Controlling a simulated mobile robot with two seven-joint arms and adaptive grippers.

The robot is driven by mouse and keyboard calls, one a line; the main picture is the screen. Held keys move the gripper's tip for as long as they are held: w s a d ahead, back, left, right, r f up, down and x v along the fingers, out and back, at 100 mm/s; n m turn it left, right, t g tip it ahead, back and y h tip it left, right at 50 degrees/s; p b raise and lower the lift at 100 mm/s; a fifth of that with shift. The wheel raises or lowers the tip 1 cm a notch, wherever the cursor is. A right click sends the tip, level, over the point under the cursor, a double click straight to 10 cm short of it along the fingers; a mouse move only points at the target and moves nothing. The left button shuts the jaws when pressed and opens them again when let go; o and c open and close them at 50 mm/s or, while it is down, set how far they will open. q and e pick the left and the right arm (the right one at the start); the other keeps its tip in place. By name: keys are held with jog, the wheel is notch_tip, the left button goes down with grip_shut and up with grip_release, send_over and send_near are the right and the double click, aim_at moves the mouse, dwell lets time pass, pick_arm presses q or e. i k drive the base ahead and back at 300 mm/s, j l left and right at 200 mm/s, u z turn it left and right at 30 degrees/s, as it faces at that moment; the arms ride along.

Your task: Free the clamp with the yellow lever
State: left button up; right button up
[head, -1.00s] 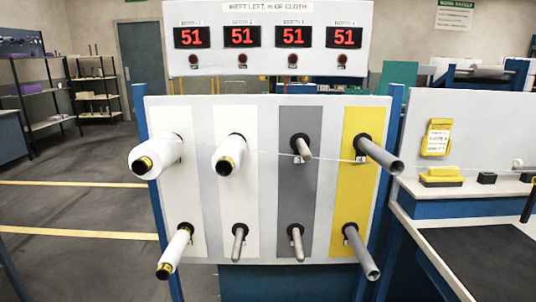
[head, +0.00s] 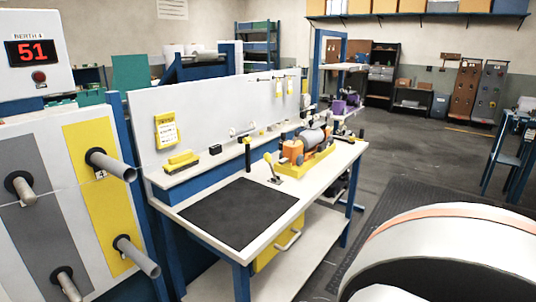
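A small clamp (head: 275,178) with a yellow lever (head: 268,158) stands on the white workbench (head: 300,205), just right of the black mat (head: 240,212). Its lever points up and leans left. A yellow and orange fixture (head: 294,152) with a grey cylinder (head: 314,137) sits just behind and to the right of the clamp. The view is too small to tell what the clamp grips. Neither of my grippers is in view.
A yellow-handled brush (head: 182,158) and a black block (head: 215,149) lie on the bench's rear ledge. The peg panel (head: 38,225) stands left of the bench. A large white round body with an orange band (head: 450,250) fills the lower right. The black mat is clear.

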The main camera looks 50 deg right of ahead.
aim_at(267, 156)
jog(key=z, duration=1.6)
jog(key=i+l, duration=0.2)
jog(key=l, duration=0.15)
jog(key=i+l, duration=0.15)
jog(key=l, duration=0.15)
